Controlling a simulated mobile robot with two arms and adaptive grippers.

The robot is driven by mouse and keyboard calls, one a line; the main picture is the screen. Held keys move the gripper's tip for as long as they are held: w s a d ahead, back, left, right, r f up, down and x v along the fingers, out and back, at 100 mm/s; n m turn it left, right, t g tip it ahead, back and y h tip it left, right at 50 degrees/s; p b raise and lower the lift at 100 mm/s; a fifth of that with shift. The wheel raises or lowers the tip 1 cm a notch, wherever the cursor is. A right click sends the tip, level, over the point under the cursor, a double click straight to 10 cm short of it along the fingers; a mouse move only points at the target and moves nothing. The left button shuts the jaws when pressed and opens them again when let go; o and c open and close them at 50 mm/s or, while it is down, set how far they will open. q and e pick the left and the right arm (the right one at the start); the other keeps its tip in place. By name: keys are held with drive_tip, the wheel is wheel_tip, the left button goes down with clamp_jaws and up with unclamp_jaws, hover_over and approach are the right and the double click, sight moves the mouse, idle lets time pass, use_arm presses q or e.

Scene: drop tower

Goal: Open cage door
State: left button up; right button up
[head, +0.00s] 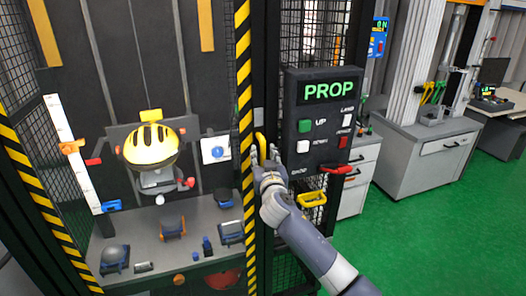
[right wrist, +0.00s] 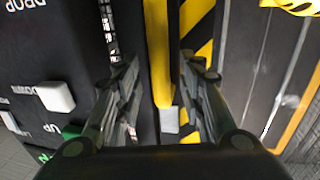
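The cage door shows as a black-and-yellow striped upright edge (head: 243,110) just left of the control box. It appears to be against the frame. A yellow door handle (head: 261,146) is on this edge, partly hidden by my right gripper (head: 264,160). In the right wrist view the yellow handle (right wrist: 159,55) runs upright between the two fingers of the right gripper (right wrist: 158,85). The fingers are apart, one on each side of the handle, with gaps visible. My left gripper is not in view.
The black control box (head: 325,120) with a lit PROP display and several buttons is right of the handle. Inside the cage, a yellow helmet (head: 150,146) sits above a grey table (head: 150,250). Green floor (head: 430,230) is free at right.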

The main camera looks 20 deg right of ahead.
drive_tip(key=shift+w+d, duration=0.1)
drive_tip(key=shift+w, duration=0.8)
clamp_jaws()
drive_tip(key=shift+s+f, duration=0.1)
drive_tip(key=shift+s, duration=0.05)
